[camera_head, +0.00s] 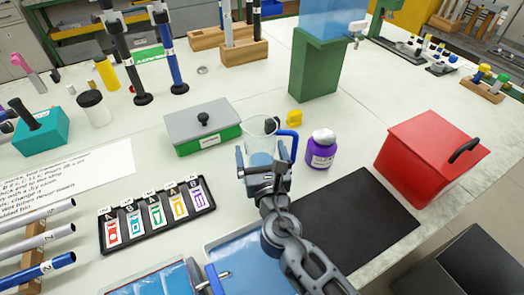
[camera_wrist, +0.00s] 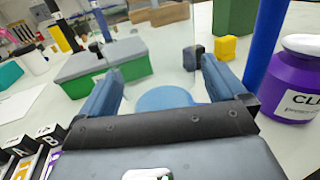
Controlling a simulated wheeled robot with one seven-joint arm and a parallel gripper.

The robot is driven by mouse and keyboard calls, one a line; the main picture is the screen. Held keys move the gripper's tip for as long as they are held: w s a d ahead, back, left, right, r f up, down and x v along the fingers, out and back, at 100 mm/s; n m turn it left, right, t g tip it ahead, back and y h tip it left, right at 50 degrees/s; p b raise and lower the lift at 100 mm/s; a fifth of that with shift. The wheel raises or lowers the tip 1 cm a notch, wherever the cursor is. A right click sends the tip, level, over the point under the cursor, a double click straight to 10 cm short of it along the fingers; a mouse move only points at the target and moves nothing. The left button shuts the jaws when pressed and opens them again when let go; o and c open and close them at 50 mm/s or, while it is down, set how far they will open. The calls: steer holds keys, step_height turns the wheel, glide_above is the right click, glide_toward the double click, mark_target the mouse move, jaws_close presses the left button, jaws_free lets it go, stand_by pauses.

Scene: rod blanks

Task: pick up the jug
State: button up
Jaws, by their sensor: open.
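The jug (camera_head: 262,126) is clear with a blue handle and stands upright on the white bench, near the middle of the head view. In the wrist view its see-through body and a blue round area low in it (camera_wrist: 165,97) show between my fingers. Its blue handle (camera_wrist: 265,40) rises just outside the right finger. My gripper (camera_head: 266,152) is open, at the near side of the jug; it also shows in the wrist view (camera_wrist: 150,62). The fingers seem to reach along both sides of the jug's body; I cannot tell whether they touch it. My gripper hides the jug's lower part in the head view.
A purple bottle (camera_head: 321,152) stands close right of the jug, and a yellow block (camera_head: 294,118) behind it. A grey-lidded green box (camera_head: 205,132) is close on the left. A black mat (camera_head: 355,225) and a red box (camera_head: 425,165) lie right.

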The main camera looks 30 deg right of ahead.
steer(key=shift+w+d, duration=0.1)
steer(key=shift+w, duration=0.2)
steer(key=shift+c, duration=0.2)
steer(key=c, duration=1.2)
